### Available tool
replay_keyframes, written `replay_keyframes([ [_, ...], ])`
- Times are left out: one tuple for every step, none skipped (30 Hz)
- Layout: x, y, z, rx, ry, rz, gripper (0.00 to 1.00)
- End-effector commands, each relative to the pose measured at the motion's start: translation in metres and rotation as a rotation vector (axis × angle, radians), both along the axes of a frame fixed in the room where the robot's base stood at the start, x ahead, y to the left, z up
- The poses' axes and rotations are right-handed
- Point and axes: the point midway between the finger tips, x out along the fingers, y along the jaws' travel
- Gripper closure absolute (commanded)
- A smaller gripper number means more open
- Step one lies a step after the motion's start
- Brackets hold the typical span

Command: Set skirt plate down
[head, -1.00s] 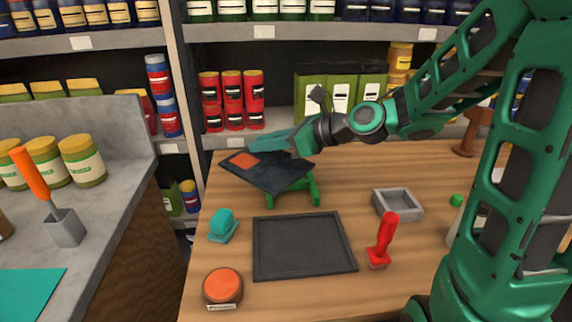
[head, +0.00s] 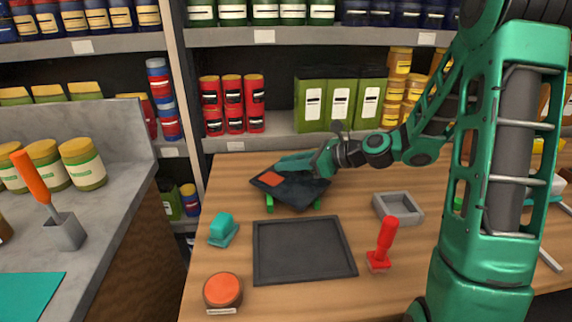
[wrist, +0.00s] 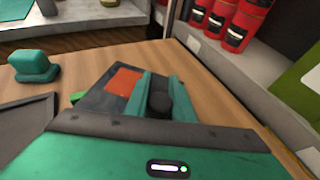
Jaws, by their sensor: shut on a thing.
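The skirt plate (head: 300,190) is a dark, flat plate with an orange square on it. My gripper (head: 294,163) is shut on it, its teal fingers lying over the plate. In the wrist view, the fingers (wrist: 159,88) stand either side of a black knob on the plate (wrist: 98,100). The plate is directly over a green stand (head: 270,203), whose legs show under the plate's front edge. It looks close to level. I cannot tell whether it touches the stand, since the plate hides the stand's top.
A dark framed tray (head: 303,248) lies in front of the stand. A teal block (head: 222,228), an orange-topped round pot (head: 222,290), a red-handled tool (head: 385,242) and a grey open box (head: 398,207) surround it. Stocked shelves stand behind the wooden table.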

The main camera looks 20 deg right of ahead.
Motion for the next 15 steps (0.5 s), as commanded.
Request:
replay_keyframes([
  [0.0000,0.0005,-0.0007,0.001,-0.002,0.000,1.00],
  [0.0000,0.0005,-0.0008,0.000,-0.003,0.001,1.00],
  [0.0001,0.0005,-0.0007,0.000,-0.003,0.001,1.00],
  [0.0001,0.0006,-0.0006,0.000,-0.003,0.001,1.00],
  [0.0001,0.0006,-0.0006,0.000,-0.003,0.001,1.00],
  [0.0001,0.0006,-0.0005,0.000,-0.003,0.001,1.00],
  [0.0001,0.0006,-0.0005,0.000,-0.003,0.001,1.00],
  [0.0001,0.0006,-0.0006,0.000,-0.003,0.001,1.00],
  [0.0001,0.0006,-0.0013,0.000,-0.002,0.002,1.00],
  [0.0001,0.0007,-0.0021,0.000,-0.002,0.002,1.00],
  [0.0000,0.0004,-0.0026,-0.001,-0.001,0.002,0.73],
  [0.0000,0.0004,-0.0024,-0.001,-0.001,0.002,0.63],
  [0.0000,0.0006,-0.0024,-0.001,-0.001,0.002,0.59],
  [0.0000,0.0006,-0.0023,-0.001,-0.001,0.002,0.59],
  [0.0000,0.0006,-0.0023,-0.001,-0.001,0.002,0.59],
])
